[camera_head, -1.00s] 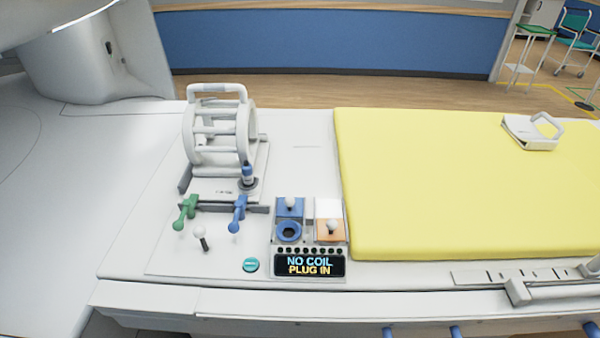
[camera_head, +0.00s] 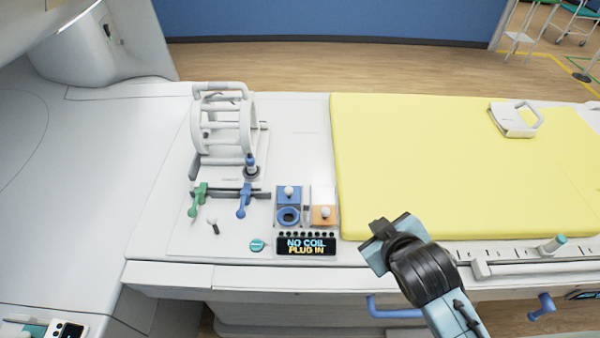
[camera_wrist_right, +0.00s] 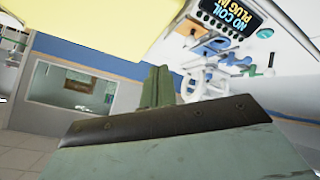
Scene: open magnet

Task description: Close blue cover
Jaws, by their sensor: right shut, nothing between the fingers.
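The blue cover (camera_head: 289,193) is a small square flap with a white ball knob. It stands open behind a round blue socket (camera_head: 288,215), whose hole shows uncovered. Beside it, an orange cover (camera_head: 323,215) with a white knob lies in front of a white square. My right gripper (camera_head: 379,244) is shut and empty, to the right of the panel and apart from the covers, near the bed's front edge. Its closed fingers (camera_wrist_right: 157,87) show in the right wrist view, where I cannot clearly make out the blue cover. My left gripper is out of view.
A display (camera_head: 306,246) reading "NO COIL PLUG IN" sits in front of the sockets. Left of them are a blue lever (camera_head: 244,200), a green lever (camera_head: 198,198) and a white head coil (camera_head: 222,130). The yellow mattress (camera_head: 450,160) fills the right side.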

